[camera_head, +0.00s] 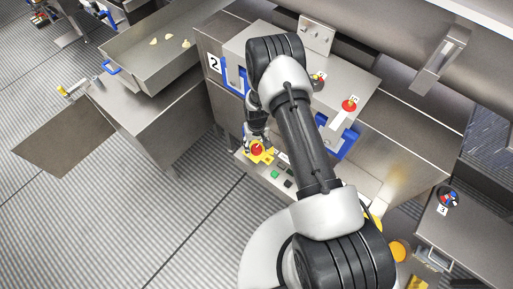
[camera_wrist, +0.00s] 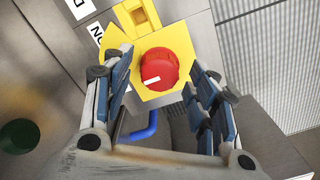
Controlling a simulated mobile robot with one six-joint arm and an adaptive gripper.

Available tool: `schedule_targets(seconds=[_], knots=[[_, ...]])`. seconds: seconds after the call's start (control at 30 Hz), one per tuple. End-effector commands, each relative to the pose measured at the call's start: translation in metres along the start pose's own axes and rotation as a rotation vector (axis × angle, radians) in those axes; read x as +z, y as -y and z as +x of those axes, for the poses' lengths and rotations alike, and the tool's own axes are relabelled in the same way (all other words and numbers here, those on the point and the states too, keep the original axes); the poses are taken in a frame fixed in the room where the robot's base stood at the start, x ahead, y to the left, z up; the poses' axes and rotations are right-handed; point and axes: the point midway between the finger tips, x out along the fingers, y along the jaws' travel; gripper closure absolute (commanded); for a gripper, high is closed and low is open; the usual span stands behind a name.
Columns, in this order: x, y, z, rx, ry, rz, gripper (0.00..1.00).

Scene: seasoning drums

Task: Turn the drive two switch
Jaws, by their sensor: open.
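A red round knob (camera_wrist: 160,68) with a white pointer mark sits on a yellow plate (camera_wrist: 146,96) in the wrist view. In the head view the red knob (camera_head: 257,149) is at the front left corner of a steel control panel. My gripper (camera_wrist: 157,84) is open, with one blue-padded finger on each side of the knob. There are visible gaps between the fingers and the knob, and its depth relative to the fingertips is hard to tell. In the head view my gripper (camera_head: 257,136) is just behind the knob, partly hidden by my arm. Black lettering beside the plate is cut off.
Green and dark buttons (camera_head: 281,178) lie along the panel to the right. A "2" label (camera_head: 213,64) is on the housing. A steel tray (camera_head: 150,50) stands left; ridged floor is open below.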

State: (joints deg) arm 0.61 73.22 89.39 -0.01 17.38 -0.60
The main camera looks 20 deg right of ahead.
Motion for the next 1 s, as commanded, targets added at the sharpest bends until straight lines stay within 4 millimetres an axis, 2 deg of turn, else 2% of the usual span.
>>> schedule_targets(seconds=[0.1,0.4,1.0], knots=[[0.0000,0.0000,0.0084,0.000,0.000,0.000,0.47],[-0.0002,0.0000,0.0096,0.000,0.000,0.000,0.47],[0.0000,0.0000,0.0095,0.000,0.000,0.000,0.86]])
